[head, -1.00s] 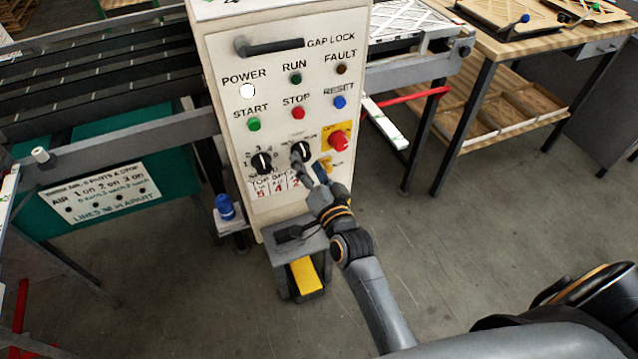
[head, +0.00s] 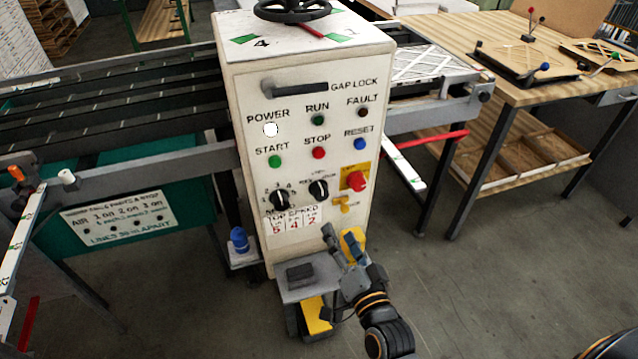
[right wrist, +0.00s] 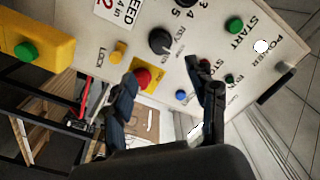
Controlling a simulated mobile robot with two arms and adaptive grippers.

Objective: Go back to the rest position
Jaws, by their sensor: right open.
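My right gripper (head: 340,236) is open and empty, low in front of the control cabinet (head: 245,110). In the head view it is below the black selector knobs (head: 318,189) and overlaps a yellow box (head: 359,238). In the right wrist view its two fingers (right wrist: 166,100) are spread apart, with the panel beyond them. That view also shows the selector knob (right wrist: 160,41), the red mushroom button (right wrist: 142,75) and the yellow box with a green button (right wrist: 27,50). No contact shows between the fingers and the panel. My left gripper is not in view.
A small grey stand (head: 310,272) with a yellow part sits at the cabinet's foot. A conveyor (head: 120,98) runs left of the cabinet. A wooden table (head: 500,70) with framed filters stands at right.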

